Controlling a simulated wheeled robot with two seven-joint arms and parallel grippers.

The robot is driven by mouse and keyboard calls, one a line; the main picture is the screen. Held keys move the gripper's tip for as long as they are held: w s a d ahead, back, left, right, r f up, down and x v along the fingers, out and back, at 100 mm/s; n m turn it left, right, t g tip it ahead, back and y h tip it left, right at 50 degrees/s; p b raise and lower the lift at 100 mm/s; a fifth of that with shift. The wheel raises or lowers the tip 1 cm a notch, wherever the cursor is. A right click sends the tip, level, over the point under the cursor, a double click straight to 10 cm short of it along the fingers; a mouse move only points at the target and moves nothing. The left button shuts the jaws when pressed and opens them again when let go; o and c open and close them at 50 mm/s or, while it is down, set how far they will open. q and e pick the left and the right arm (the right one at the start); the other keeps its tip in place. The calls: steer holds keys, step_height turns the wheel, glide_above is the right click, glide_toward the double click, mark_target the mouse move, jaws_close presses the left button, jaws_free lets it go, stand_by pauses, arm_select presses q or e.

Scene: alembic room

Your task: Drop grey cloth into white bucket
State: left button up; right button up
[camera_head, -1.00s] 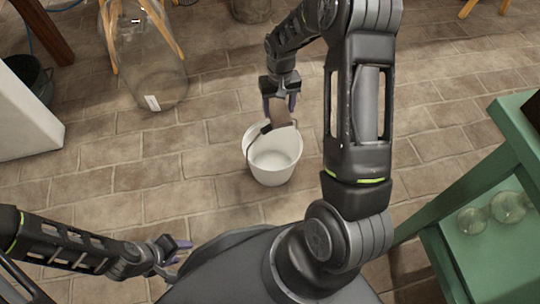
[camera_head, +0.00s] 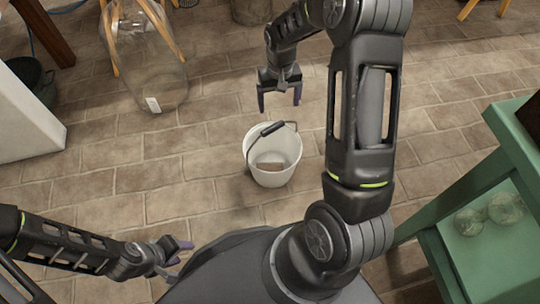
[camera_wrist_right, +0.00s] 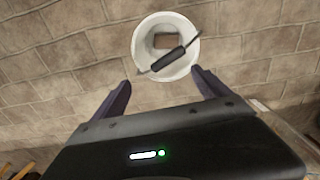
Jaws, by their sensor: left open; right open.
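The white bucket (camera_head: 272,175) stands upright on the tiled floor, its dark-gripped handle (camera_head: 266,131) lying across its top. A small brownish-grey cloth (camera_head: 270,164) lies inside, at the bottom; in the right wrist view the cloth (camera_wrist_right: 164,41) shows as a dark patch within the bucket (camera_wrist_right: 143,49). My right gripper (camera_head: 280,104) is open and empty, behind and above the bucket, apart from it. In the right wrist view its fingers (camera_wrist_right: 160,91) are spread with nothing between them. My left gripper (camera_head: 186,252) is open at the lower left, well away from the bucket.
A large glass vessel (camera_head: 152,70) in a wooden stand is at the upper left, beside a white block (camera_head: 28,125). A green shelf (camera_head: 480,210) with glass balls (camera_head: 485,215) stands at the right. Another pale container (camera_head: 251,10) is at the top. Floor around the bucket is clear.

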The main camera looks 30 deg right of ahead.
step_height(320, 180, up, 4)
steer(key=shift+f+p, duration=0.2)
steer(key=shift+p, duration=0.2)
stand_by(0.6)
